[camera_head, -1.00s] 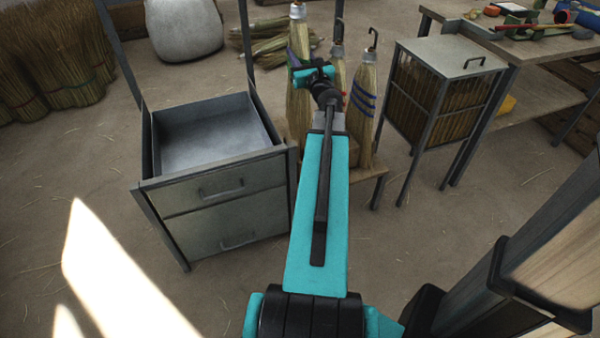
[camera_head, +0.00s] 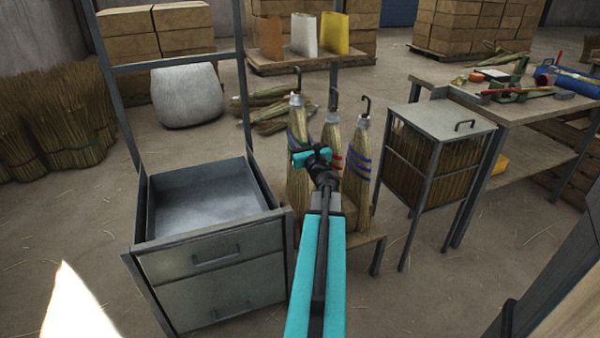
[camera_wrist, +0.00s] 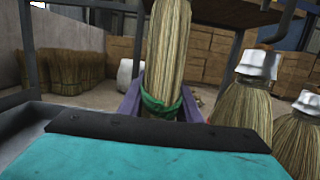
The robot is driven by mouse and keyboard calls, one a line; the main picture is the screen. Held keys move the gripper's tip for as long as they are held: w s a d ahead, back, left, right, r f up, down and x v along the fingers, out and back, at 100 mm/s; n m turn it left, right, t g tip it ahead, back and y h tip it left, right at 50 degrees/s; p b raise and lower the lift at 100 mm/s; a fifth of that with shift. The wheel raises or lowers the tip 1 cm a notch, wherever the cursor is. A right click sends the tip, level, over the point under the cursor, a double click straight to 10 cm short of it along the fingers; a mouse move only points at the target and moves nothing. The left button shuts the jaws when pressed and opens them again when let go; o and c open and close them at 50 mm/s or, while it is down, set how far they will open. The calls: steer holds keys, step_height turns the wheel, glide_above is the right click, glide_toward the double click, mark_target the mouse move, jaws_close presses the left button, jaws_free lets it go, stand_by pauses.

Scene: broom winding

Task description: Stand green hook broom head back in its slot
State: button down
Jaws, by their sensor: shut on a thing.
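A straw broom head with a green binding (camera_wrist: 160,105) is between the purple fingers of my gripper (camera_wrist: 162,95) in the wrist view. My gripper is shut on it at the binding. Its upper end is cut off there. In the head view it appears as the leftmost hooked broom head (camera_head: 297,112), roughly upright, with my gripper (camera_head: 302,150) partly covering it. Two other hooked broom heads, a middle one (camera_head: 331,132) and a blue-banded right one (camera_head: 357,170), stand beside it over a low wooden stand (camera_head: 366,242). The slot and the held broom's foot are hidden; I cannot tell whether it is seated.
A metal drawer cabinet (camera_head: 215,255) with its open top tray stands close on the left. A barred metal bin (camera_head: 440,122) and a workbench (camera_head: 540,110) with tools stand on the right. Straw bundles (camera_head: 60,125) and a pale sack (camera_head: 187,97) are behind.

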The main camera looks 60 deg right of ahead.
mark_target(306, 179)
step_height(306, 179, down, 8)
steer(key=b, duration=0.1)
steer(key=shift+b, duration=0.3)
steer(key=shift+f+b, duration=0.5)
steer(key=shift+f, duration=1.9)
steer(key=c, duration=1.3)
jaws_free()
steer(key=shift+p+v, duration=0.4)
steer(key=shift+v, duration=5.6)
